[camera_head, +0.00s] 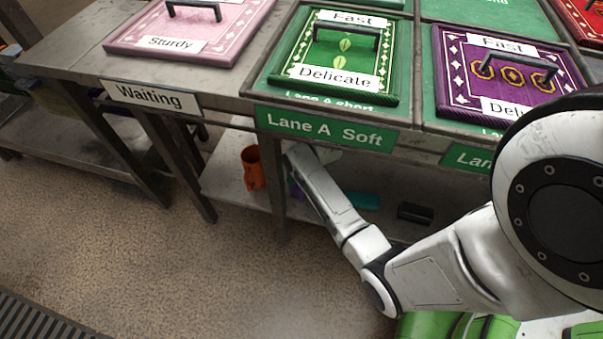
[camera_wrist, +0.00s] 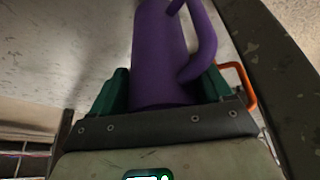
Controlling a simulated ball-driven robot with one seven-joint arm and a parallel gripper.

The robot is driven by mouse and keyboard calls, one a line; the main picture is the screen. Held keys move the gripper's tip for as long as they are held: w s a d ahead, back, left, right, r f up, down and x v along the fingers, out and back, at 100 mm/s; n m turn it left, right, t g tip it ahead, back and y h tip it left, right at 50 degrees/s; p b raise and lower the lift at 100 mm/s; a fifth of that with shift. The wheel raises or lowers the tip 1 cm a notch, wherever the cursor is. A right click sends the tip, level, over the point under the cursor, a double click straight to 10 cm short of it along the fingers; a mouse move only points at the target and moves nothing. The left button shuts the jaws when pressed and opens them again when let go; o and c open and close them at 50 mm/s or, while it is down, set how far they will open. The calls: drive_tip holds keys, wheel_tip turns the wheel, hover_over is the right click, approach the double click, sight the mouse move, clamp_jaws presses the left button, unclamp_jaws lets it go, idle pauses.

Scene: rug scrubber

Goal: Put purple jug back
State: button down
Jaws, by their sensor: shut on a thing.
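The purple jug (camera_wrist: 160,55), with its handle on the right, fills the middle of the wrist view. My gripper (camera_wrist: 160,92) is shut on it, with a green finger on each side of its body. In the head view my arm reaches under the Lane A bench, and only a sliver of the purple jug (camera_head: 296,190) shows beside my wrist. My fingers are hidden there. I cannot tell whether the jug touches the lower shelf (camera_head: 232,186).
An orange jug (camera_head: 252,168) stands on the lower shelf, left of my wrist. A teal thing (camera_head: 363,201) and a dark block (camera_head: 415,213) lie to the right. The bench leg (camera_head: 280,200) and the bench top are close to my arm. Rugs with handles lie above.

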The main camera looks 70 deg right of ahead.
unclamp_jaws()
drive_tip(key=shift+f, duration=0.1)
drive_tip(key=p+v, duration=0.3)
drive_tip(key=v, duration=0.4)
drive_tip(key=shift+r, duration=0.4)
drive_tip(key=shift+s, duration=0.1)
idle(0.4)
